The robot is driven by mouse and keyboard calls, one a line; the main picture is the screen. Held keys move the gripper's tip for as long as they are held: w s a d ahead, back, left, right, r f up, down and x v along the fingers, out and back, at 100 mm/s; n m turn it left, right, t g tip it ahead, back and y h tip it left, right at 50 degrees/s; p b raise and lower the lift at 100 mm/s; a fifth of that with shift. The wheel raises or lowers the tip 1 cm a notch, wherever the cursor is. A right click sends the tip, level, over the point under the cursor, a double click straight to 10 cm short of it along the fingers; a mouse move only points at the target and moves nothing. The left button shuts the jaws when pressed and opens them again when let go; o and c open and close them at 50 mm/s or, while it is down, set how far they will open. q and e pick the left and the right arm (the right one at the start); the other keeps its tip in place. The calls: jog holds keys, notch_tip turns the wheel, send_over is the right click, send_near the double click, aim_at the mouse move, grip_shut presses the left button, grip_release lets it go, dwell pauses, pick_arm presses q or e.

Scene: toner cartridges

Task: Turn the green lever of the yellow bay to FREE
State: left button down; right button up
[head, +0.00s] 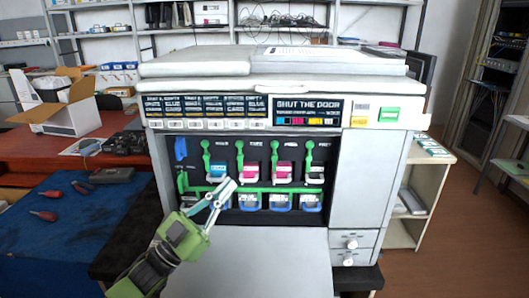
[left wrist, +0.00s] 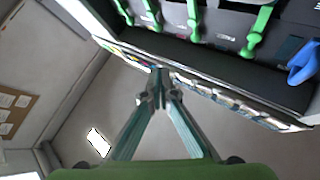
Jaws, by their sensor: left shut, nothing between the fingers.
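The open printer front holds a row of bays with upright green levers: a first (head: 205,146), a second (head: 239,152), a third (head: 274,152) and a fourth (head: 309,152). The cartridges below look cyan (head: 216,170), magenta (head: 250,173), magenta (head: 284,171) and white with dark (head: 315,174). No yellow cartridge shows, so I cannot tell which bay is yellow. The lever labels are too small to read. My left gripper (head: 227,186) is shut and empty, in front of the lower left bays. In the left wrist view its tips (left wrist: 160,72) are apart from the green levers (left wrist: 260,30).
A green horizontal bar (head: 262,190) runs below the cartridges, above several blue-edged containers (head: 280,202). A blue handle (head: 181,149) is at the bay's left edge. The lowered door (head: 275,262) lies in front. A blue-covered table (head: 60,245) stands left.

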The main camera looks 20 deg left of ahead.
aim_at(274, 156)
pick_arm(q)
jog(key=p+x, duration=0.1)
jog(key=x, duration=0.3)
jog(key=w+f+p+x, duration=0.1)
jog(key=x, duration=0.3)
jog(key=f+p+x, duration=0.1)
jog(key=x, duration=0.3)
jog(key=shift+w+d, duration=0.25)
jog(key=shift+w, duration=0.4)
jog(key=shift+r+p, duration=0.15)
jog(key=shift+p, duration=0.15)
jog(key=shift+r+m+g+p, duration=0.1)
jog(key=shift+m+g+p, duration=0.2)
jog(key=shift+m+p, duration=0.1)
jog(key=shift+d+g+p, duration=0.1)
jog(key=shift+g+p, duration=0.2)
jog(key=shift+p, duration=0.05)
